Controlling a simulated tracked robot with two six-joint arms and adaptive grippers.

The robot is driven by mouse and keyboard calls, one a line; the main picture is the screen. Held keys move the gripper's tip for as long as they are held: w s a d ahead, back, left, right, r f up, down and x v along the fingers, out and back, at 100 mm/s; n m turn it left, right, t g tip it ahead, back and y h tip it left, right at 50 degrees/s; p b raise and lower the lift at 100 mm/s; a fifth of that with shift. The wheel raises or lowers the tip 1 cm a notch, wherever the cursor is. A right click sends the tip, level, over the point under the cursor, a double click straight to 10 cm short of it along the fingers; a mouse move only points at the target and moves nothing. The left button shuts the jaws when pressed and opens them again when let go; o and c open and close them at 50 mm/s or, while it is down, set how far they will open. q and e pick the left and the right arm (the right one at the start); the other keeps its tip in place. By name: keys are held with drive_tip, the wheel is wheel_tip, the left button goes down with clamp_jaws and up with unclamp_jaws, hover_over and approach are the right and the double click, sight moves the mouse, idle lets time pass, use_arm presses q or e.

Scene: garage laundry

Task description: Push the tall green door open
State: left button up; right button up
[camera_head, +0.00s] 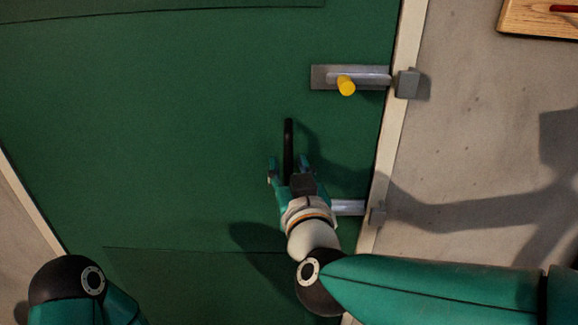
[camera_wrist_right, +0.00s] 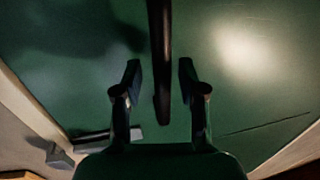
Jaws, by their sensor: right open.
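The tall green door (camera_head: 180,120) fills most of the head view and appears closed in its pale frame. A black bar handle (camera_head: 288,135) stands on it. My right gripper (camera_head: 288,170) is open, with one finger on each side of the handle's lower part. The handle (camera_wrist_right: 160,45) also runs between the open fingers (camera_wrist_right: 159,80) in the right wrist view; I cannot tell whether they touch it. An upper bolt with a yellow knob (camera_head: 347,85) lies near the door's right edge. A lower bolt (camera_head: 347,207) is partly hidden behind my right gripper. My left gripper is out of view.
A grey keeper block (camera_head: 407,84) sits on the frame (camera_head: 385,140) beside the upper bolt, and a smaller block (camera_head: 377,216) beside the lower one. Grey wall (camera_head: 470,120) lies to the right. A wooden board (camera_head: 540,18) shows at the top right corner.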

drive_tip(key=shift+a, duration=0.15)
clamp_jaws()
drive_tip(key=shift+w, duration=0.3)
drive_tip(key=w+a+n+y+p, duration=0.1)
drive_tip(key=w+y, duration=0.1)
drive_tip(key=w, duration=1.9)
drive_tip(key=shift+p, duration=0.3)
unclamp_jaws()
